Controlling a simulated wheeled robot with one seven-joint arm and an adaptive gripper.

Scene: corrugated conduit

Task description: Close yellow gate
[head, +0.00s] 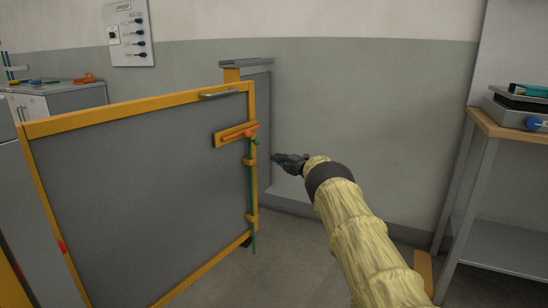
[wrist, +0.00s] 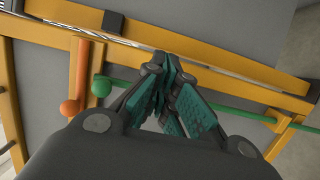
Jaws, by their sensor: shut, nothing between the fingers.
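The yellow gate (head: 140,190) is a grey panel in a yellow frame. An orange latch handle (head: 240,133) sits on a yellow plate near that edge. A green rod (head: 253,200) runs down the edge. My gripper (head: 277,158) is shut and empty, just right of the gate's edge. In the wrist view the gripper (wrist: 165,65) appears over the yellow frame (wrist: 200,65), between the green knob (wrist: 102,86) and the green rod (wrist: 230,112); contact cannot be told.
A grey wall stands behind the gate. A shelf bench (head: 510,130) with a device on it is at the right. A grey cabinet (head: 70,98) stands at the back left. Some floor is open between the gate and the bench.

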